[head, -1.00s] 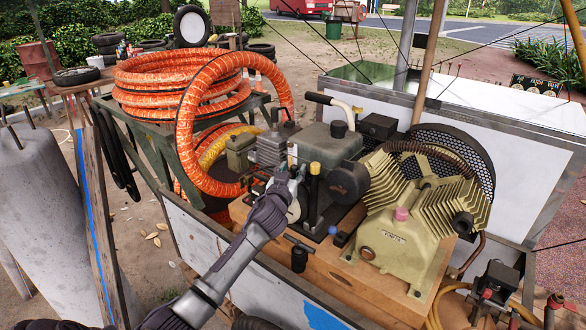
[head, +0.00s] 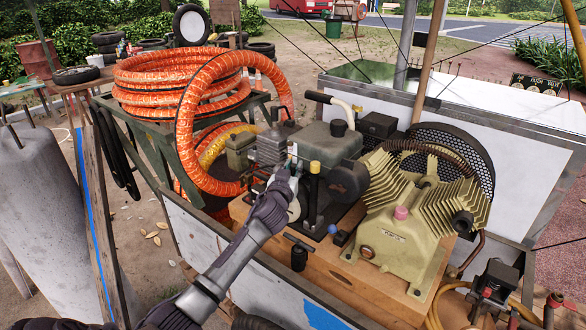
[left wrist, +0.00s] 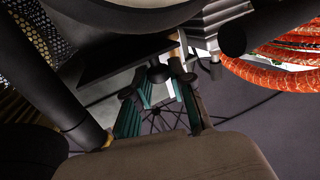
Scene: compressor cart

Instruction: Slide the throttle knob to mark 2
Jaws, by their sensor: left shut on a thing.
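My left gripper (head: 284,180) reaches in from the lower left to the front of the engine (head: 325,145) on the compressor cart. Its fingers are shut on a small dark knob, which I take to be the throttle knob; the gripper hides it in the head view. In the left wrist view the dark knob (left wrist: 158,72) shows between the finger pads, beneath a dark plate. I cannot make out the scale marks or which mark the knob is at. My right gripper is not in view.
A yellow-topped black post (head: 314,182) stands just right of the gripper. The tan compressor pump (head: 405,235) is further right on the wooden base. A coiled orange hose (head: 185,80) lies on a stand behind left. The cart's front panel (head: 255,285) runs below my arm.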

